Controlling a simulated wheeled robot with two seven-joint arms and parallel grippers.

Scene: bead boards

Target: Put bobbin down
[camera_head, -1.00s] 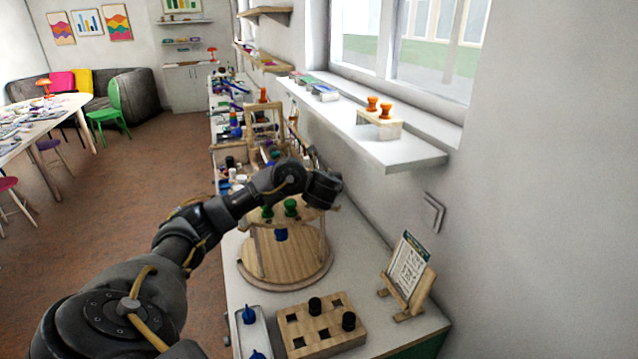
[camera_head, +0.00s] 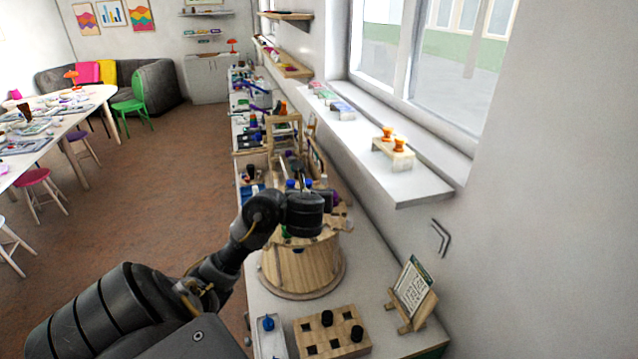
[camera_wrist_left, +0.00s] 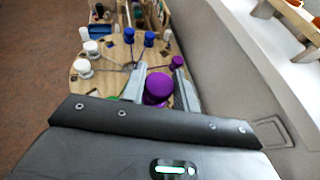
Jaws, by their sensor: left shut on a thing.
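My left gripper (camera_wrist_left: 158,88) is shut on a purple bobbin (camera_wrist_left: 159,87), seen from above between the two grey fingers in the left wrist view. It is over the near part of a round wooden stand (camera_wrist_left: 92,65); I cannot tell whether the bobbin touches the top. Another purple bobbin (camera_wrist_left: 177,62), two blue bobbins (camera_wrist_left: 139,36) and several white bobbins (camera_wrist_left: 88,58) stand around the stand's top. In the head view my dark wrist covers part of the stand (camera_head: 300,268) and hides the fingers and held bobbin. My right gripper is not in view.
In front of the stand are a wooden block with square holes (camera_head: 318,338), holding dark pegs, and a pale tray (camera_head: 270,342) with a blue piece. A card on an easel (camera_head: 412,288) stands at the right. A window shelf (camera_head: 400,185) juts out above the bench.

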